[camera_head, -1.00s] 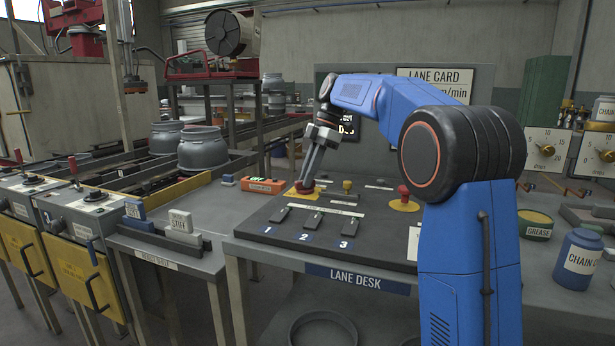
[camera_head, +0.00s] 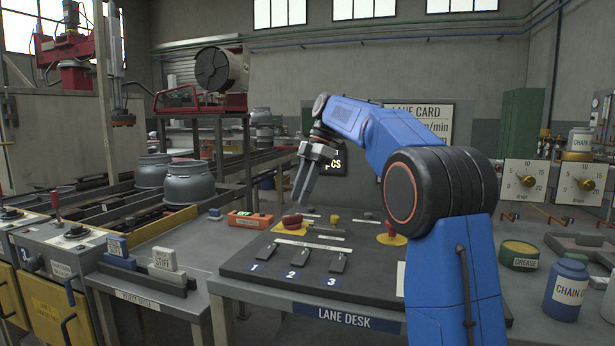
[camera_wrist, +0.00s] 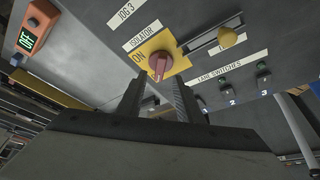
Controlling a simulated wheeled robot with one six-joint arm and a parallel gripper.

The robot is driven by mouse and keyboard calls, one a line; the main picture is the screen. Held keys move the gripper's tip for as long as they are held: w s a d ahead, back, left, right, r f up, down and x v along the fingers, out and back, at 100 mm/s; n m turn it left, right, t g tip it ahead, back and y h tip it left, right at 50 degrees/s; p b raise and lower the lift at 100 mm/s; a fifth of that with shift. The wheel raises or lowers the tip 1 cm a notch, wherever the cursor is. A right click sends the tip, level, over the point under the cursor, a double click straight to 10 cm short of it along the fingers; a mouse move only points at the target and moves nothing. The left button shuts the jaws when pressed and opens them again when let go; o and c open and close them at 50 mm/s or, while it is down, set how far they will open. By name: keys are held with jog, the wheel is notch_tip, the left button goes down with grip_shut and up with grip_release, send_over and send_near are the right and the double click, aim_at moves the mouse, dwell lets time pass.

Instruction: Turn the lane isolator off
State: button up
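The lane isolator is a red rotary knob (camera_head: 292,220) on a yellow plate at the back left of the dark desk panel. In the wrist view the knob (camera_wrist: 160,66) sits by the label ISOLATOR, with ON readable at the plate's left side; no OFF mark is readable. The knob's ridge runs roughly up and down in that view. My gripper (camera_head: 302,200) hangs above the knob, pointing down. In the wrist view my gripper's two fingers (camera_wrist: 157,88) are apart with nothing between them, and the knob lies beyond their tips, seemingly untouched.
A yellow knob (camera_wrist: 228,38) stands beside the isolator. Several lane switches (camera_head: 298,257) lie in front, and a red mushroom button (camera_head: 391,228) on yellow is to the right. An orange display box (camera_head: 250,219) stands to the left. Grey pots (camera_head: 188,182) sit farther back left.

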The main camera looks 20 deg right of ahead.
jog(key=v, duration=0.6)
jog(key=shift+r, duration=0.25)
jog(key=shift+s, duration=0.1)
